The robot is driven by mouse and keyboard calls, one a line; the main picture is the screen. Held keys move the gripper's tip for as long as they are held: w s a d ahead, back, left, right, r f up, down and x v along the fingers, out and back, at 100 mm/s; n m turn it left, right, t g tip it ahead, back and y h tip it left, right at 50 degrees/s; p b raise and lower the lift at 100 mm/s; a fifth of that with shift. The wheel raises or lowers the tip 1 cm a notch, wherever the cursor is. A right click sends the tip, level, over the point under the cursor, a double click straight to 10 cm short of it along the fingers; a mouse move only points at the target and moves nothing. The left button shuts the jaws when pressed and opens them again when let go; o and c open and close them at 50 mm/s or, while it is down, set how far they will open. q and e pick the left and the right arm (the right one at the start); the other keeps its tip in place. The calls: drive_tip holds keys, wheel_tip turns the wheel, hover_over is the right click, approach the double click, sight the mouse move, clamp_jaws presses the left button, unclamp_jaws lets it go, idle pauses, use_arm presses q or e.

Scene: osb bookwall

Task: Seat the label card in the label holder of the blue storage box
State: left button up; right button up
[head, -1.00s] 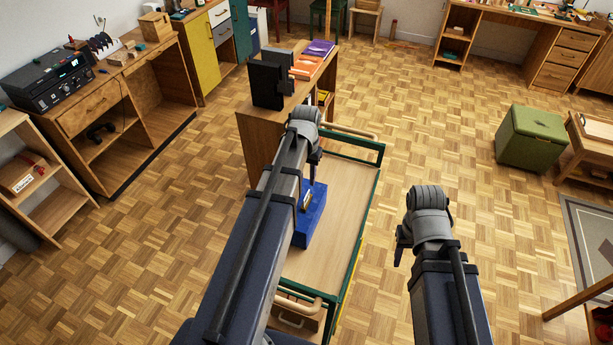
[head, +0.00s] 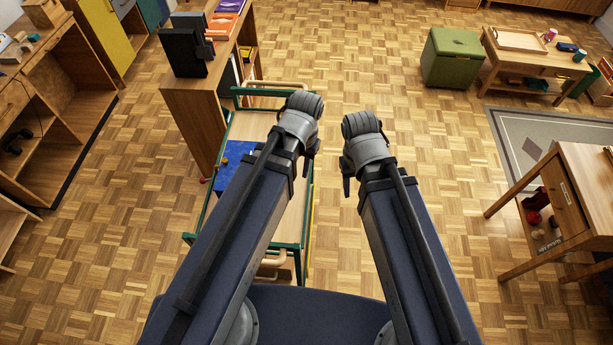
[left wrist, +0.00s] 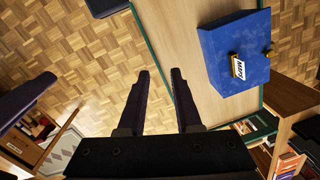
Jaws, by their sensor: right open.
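The blue storage box (head: 237,152) sits on the wooden top of a green-framed trolley, partly hidden by my left arm in the head view. The left wrist view shows the box (left wrist: 225,42) whole, with a white label card reading MAPS (left wrist: 239,69) at its label holder. The holder is a small brass-coloured edge around the card; I cannot tell if the card is fully seated. My left gripper (left wrist: 160,82) is open and empty, apart from the box, near the trolley's edge. My right gripper (head: 347,182) is open over the floor, right of the trolley.
A green pouf (head: 452,60) and a small wooden table (head: 570,195) stand at the right. The parquet floor between is clear.

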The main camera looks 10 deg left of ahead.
use_arm(q)
drive_tip(key=shift+m, duration=0.5)
drive_tip(key=s+d, duration=0.3)
drive_tip(key=s, duration=0.1)
drive_tip(key=shift+d, duration=0.25)
wheel_tip(320, 180, down, 7)
drive_tip(key=b, duration=0.7)
drive_tip(key=shift+f, duration=0.2)
